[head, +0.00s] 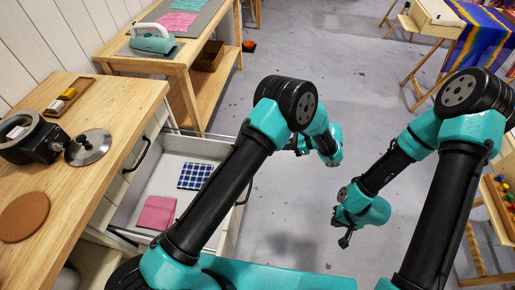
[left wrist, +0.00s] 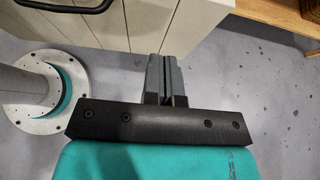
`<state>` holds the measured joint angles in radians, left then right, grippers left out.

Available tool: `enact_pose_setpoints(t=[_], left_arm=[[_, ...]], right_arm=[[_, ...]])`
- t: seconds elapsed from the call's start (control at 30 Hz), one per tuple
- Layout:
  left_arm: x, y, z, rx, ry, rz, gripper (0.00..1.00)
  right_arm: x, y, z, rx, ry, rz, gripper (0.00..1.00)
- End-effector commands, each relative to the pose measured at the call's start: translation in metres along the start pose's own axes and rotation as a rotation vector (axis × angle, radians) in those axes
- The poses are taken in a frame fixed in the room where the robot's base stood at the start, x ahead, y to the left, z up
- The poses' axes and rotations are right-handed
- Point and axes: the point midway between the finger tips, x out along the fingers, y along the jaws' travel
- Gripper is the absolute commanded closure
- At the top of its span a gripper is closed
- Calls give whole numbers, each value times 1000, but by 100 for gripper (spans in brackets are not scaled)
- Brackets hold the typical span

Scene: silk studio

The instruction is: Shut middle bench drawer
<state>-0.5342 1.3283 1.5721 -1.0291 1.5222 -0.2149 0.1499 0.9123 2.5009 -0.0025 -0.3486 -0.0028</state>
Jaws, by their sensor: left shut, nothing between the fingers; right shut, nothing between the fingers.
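The open drawer (head: 214,148) of the wooden bench (head: 118,110) is white and extends right from the bench front. A pink cloth (head: 156,213) and a blue checked cloth (head: 195,176) lie in it. My left arm hides part of its front. In the left wrist view, a white panel (left wrist: 205,25) with a dark handle (left wrist: 65,5) is ahead of my left gripper (left wrist: 164,62). Its fingers are shut and empty; contact cannot be told. In the head view the left gripper (head: 294,147) is right of the drawer. My right gripper (head: 345,240) is shut and empty over the floor.
A round dark device (head: 30,140), a metal lid (head: 88,147) and a cork disc (head: 23,217) lie on the bench top. A second table (head: 130,62) with a teal iron (head: 153,38) stands behind. Grey floor (head: 290,215) is clear between my arms.

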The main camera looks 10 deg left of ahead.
Motion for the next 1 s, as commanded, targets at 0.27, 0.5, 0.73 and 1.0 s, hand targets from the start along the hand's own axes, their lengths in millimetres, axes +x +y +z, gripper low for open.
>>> enact_pose_setpoints(t=[0.27, 0.5, 0.73, 1.0], left_arm=[[8, 0, 0, 0, 2, 2, 100], [38, 0, 0, 1, 1, 5, 100], [77, 1, 0, 0, 2, 5, 100], [118, 0, 10, -1, 3, 3, 100]], right_arm=[[0, 0, 0, 0, 0, 0, 100], [0, 0, 0, 0, 0, 0, 100], [0, 0, 0, 0, 0, 0, 100], [0, 0, 0, 0, 0, 0, 100]])
